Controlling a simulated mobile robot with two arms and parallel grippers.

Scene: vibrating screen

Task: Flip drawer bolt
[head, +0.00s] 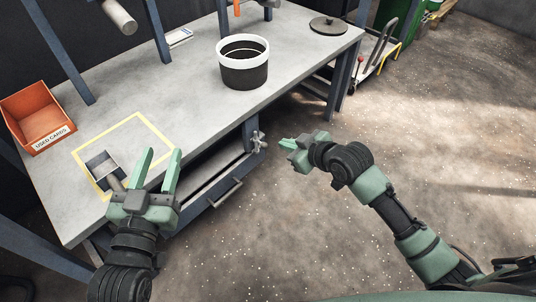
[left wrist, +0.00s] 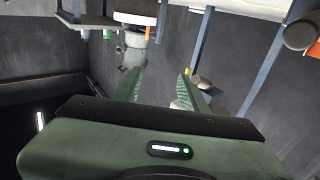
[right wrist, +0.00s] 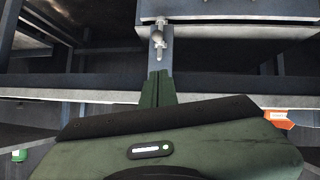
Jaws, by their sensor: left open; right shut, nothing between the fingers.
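The drawer bolt (head: 257,141) is a small metal piece on the blue post at the right end of the drawer (head: 208,199). It also shows in the right wrist view (right wrist: 158,38), hanging in front of the post just beyond my fingertips. My right gripper (head: 284,143) is shut and empty, pointing at the bolt with a small gap in the head view. In the right wrist view its closed fingers (right wrist: 159,78) point up just below the bolt; whether they touch is unclear. My left gripper (head: 162,154) is open and empty at the workbench's front edge.
The grey workbench (head: 185,90) carries an orange bin (head: 38,112), a scoop (head: 104,172) in a yellow outline, a black pot with white rim (head: 243,62) and a dark lid (head: 328,26). The drawer handle (head: 224,194) faces open floor.

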